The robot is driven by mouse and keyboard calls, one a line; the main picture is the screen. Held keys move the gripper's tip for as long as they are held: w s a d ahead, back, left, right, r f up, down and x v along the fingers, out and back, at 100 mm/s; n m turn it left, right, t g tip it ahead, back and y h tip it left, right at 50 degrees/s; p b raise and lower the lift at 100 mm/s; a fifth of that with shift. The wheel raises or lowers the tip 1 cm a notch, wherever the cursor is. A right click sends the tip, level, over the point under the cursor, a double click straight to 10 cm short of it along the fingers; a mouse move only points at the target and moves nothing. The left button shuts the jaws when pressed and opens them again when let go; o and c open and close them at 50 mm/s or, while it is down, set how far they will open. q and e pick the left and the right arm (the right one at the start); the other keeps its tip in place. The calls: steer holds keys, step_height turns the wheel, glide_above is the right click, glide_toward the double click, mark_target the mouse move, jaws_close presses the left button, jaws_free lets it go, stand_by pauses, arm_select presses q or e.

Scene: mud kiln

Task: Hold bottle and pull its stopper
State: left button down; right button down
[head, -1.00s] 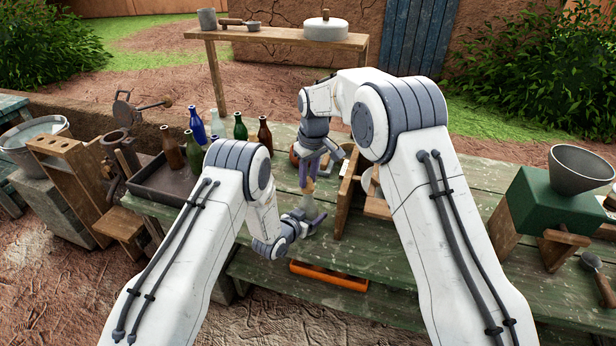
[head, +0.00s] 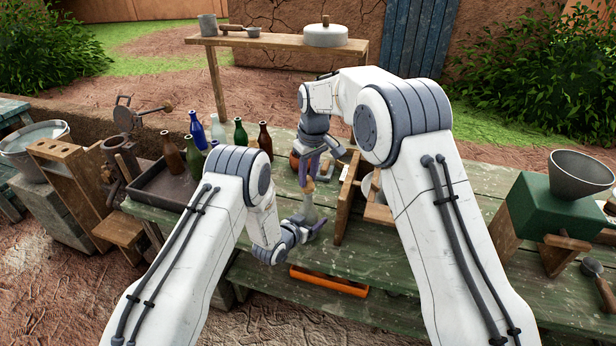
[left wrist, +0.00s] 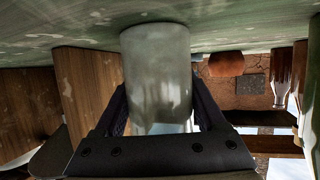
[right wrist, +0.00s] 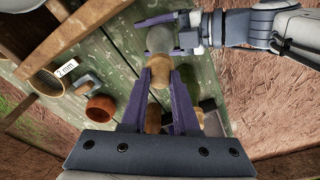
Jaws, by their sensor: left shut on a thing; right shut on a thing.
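A pale grey-green glass bottle (head: 310,208) is upright over the front part of the green table, left of a wooden stand. My left gripper (head: 304,228) is shut around its body. The bottle (left wrist: 157,75) fills the space between the fingers in the left wrist view; I cannot tell whether its base touches the table. My right gripper (head: 309,178) points down from above, shut on the tan stopper (head: 308,187). In the right wrist view the stopper (right wrist: 160,78) is between the purple fingertips, with the bottle (right wrist: 160,40) beyond. Whether stopper and bottle still touch is unclear.
A dark tray (head: 150,190) with several coloured bottles stands at the left. The wooden stand (head: 347,195) is close on the right of the bottle. A reddish-brown pot (right wrist: 101,108) is nearby. An orange item (head: 328,281) lies on the lower shelf.

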mark_target(308, 178)
steer(key=shift+r, duration=2.05)
arm_select(q)
jaws_free()
